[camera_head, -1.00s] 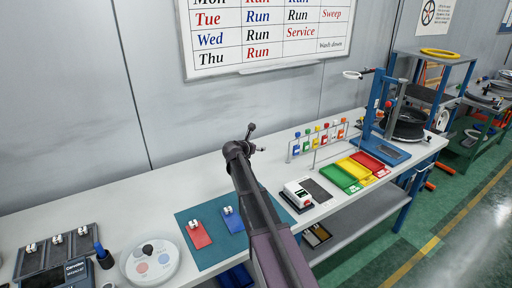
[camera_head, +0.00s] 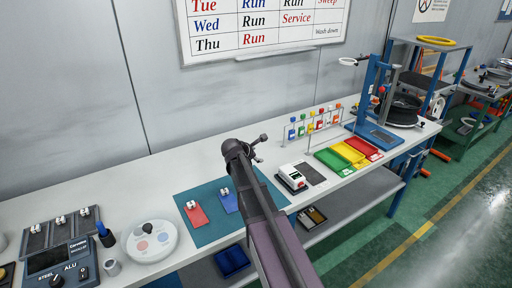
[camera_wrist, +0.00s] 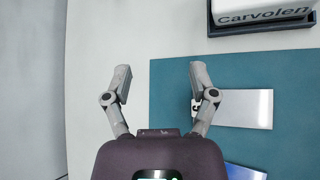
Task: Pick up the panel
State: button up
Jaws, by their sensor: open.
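Flat panels lie on a teal mat (camera_head: 205,238) on the white bench. A red panel (camera_head: 195,214) and a blue panel (camera_head: 228,202) each have small white pieces at their far end. The wrist view shows a pale silvery panel (camera_wrist: 245,108) on the mat, and a corner of the blue panel (camera_wrist: 245,172) at the bottom edge. My arm hides the silvery panel in the head view. My gripper (camera_head: 262,148) is open and empty above the bench. In the wrist view, its fingers (camera_wrist: 159,75) are spread, with the silvery panel to the right of the right finger. Which panel is meant cannot be told.
A white device marked Carvolen (camera_wrist: 265,12) stands in a dark tray beside the mat. Green, yellow and red bins (camera_head: 350,152) and a vial rack (camera_head: 315,122) are farther right. A round white dial (camera_head: 152,240) stands left of the mat.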

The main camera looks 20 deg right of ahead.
jog(key=s+a+f+m+g+y, duration=0.1)
jog(key=s+m, duration=0.1)
jog(key=s, duration=0.1)
jog(key=s+a+f+m+y, duration=0.1)
jog(key=s+a+f+m, duration=0.1)
jog(key=s+m, duration=0.1)
jog(key=s+a+f+m+g+y, duration=0.1)
jog(key=s+a+m, duration=0.1)
jog(key=s, duration=0.3)
jog(key=shift+s+a+f+m+g, duration=0.2)
jog(key=shift+m+g, duration=0.1)
jog(key=shift+m, duration=0.1)
jog(key=s+a+f+m+g+y, duration=0.35)
jog(key=s+a+m, duration=0.5)
jog(key=s, duration=0.45)
jog(key=s+a+f+m+y+b, duration=0.1)
jog(key=s+f+m+y+b, duration=0.1)
jog(key=f+b, duration=0.7)
jog(key=shift+s+a+f+b, duration=0.25)
jog(key=shift+s+a+b, duration=0.15)
jog(key=shift+s+b, duration=0.25)
jog(key=shift+c, duration=1.2)
jog(key=shift+d, duration=0.1)
